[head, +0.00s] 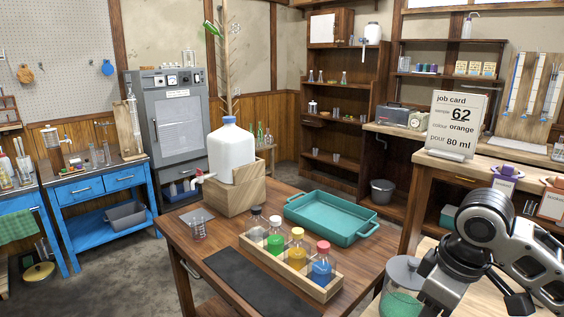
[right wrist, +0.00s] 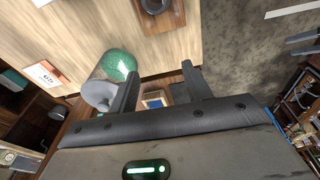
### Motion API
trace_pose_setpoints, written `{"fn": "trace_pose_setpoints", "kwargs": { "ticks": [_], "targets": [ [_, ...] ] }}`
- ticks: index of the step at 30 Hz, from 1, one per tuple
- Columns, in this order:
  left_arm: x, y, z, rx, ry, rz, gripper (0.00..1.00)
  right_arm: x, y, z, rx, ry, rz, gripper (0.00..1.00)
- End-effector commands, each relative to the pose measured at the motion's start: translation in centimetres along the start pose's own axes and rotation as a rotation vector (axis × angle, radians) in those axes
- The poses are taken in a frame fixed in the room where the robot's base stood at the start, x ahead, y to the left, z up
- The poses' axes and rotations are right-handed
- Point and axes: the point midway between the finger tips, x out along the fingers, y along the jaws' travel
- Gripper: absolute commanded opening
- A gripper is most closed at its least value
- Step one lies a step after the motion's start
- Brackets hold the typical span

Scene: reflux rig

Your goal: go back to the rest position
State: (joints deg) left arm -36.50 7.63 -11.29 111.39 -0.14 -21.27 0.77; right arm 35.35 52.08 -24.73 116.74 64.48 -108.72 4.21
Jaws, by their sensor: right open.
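My right arm comes in at the lower right of the head view, its dark wrist beside a grey-lidded jar with green contents (head: 402,301). In the right wrist view my right gripper (right wrist: 162,80) has its two fingers apart with nothing held between them. The green jar (right wrist: 118,66) shows there just beyond the left finger, apart from the grip as far as I can tell. My left gripper is in neither view.
The brown table holds a teal tray (head: 331,217), a wooden rack (head: 290,278) of colour-capped bottles, a white blue-capped carboy (head: 231,147) and a small beaker (head: 199,228). A job card (head: 457,122) stands on the right-hand bench.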

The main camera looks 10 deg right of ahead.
Motion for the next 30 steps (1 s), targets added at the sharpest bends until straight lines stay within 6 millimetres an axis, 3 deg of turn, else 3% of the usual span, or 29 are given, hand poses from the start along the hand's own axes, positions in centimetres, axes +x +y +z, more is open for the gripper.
{"fn": "trace_pose_setpoints", "kwargs": {
  "ticks": [1,6,12,18,25,26,30],
  "targets": [
    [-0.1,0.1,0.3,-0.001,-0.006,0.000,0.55,2.0,-1.7,-0.1,-0.015,0.009,-0.018,0.49],
    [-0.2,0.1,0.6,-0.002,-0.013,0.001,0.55,8.1,-8.0,0.2,-0.008,0.096,-0.049,0.49],
    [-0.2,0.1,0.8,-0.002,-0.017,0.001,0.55,12.2,-14.1,2.9,0.132,0.184,-0.049,0.49],
    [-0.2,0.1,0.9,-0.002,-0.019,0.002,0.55,13.5,-16.5,6.7,0.287,0.190,-0.001,0.49],
    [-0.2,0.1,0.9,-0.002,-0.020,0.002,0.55,13.7,-17.6,11.6,0.443,0.139,0.083,0.49],
    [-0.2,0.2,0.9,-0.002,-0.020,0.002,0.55,13.9,-17.6,11.9,0.452,0.139,0.094,0.49],
    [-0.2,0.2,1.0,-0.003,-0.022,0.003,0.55,16.5,-17.0,9.8,0.427,0.248,0.106,0.49]
  ]
}}
